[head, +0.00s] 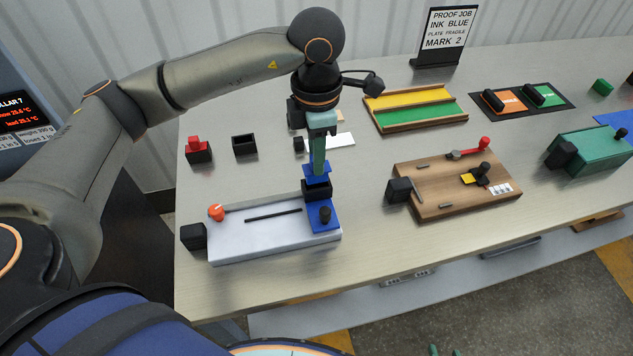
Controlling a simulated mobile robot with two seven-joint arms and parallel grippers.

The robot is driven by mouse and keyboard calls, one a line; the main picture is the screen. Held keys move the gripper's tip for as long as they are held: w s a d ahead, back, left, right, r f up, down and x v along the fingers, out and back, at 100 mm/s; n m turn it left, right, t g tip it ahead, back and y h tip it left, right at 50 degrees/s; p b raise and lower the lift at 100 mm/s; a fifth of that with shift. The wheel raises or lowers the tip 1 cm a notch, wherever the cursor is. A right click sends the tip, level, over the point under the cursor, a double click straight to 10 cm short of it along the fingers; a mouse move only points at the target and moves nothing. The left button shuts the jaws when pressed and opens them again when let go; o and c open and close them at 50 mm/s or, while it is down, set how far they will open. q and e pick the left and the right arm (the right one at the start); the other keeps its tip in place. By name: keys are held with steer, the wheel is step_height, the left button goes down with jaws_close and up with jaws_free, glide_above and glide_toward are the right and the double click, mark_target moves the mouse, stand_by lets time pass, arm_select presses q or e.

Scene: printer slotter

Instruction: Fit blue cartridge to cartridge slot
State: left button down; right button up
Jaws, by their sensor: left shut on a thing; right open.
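My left gripper (319,168) points straight down with its teal fingers shut on the blue cartridge (317,179). The cartridge is directly above a black block-shaped slot (317,191) at the right back of a white-grey slab fixture (262,243). I cannot tell whether the cartridge touches the slot or is partly inside it; the slot's opening is hidden. In front of the slot is a blue plate (319,224) with a black knob (325,214). My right gripper (445,351) shows only as two green fingertips, apart, at the bottom edge, away from the table.
The slab carries an orange knob (216,212) and a dark groove. A wooden fixture (440,203) stands to the right, a yellow-green tray (415,116) behind it. A red-topped black block (198,150) and black box (244,145) stand back left.

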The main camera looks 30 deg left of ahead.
arm_select(q)
steer(key=shift+f+b, duration=2.2)
steer(key=shift+f, duration=0.05)
stand_by(0.8)
steer(key=c, duration=0.7)
jaws_free()
steer(key=shift+o, duration=0.2)
steer(key=shift+r, duration=0.1)
step_height(320, 180, up, 12)
steer(key=shift+r+p, duration=0.2)
steer(key=shift+p, duration=0.1)
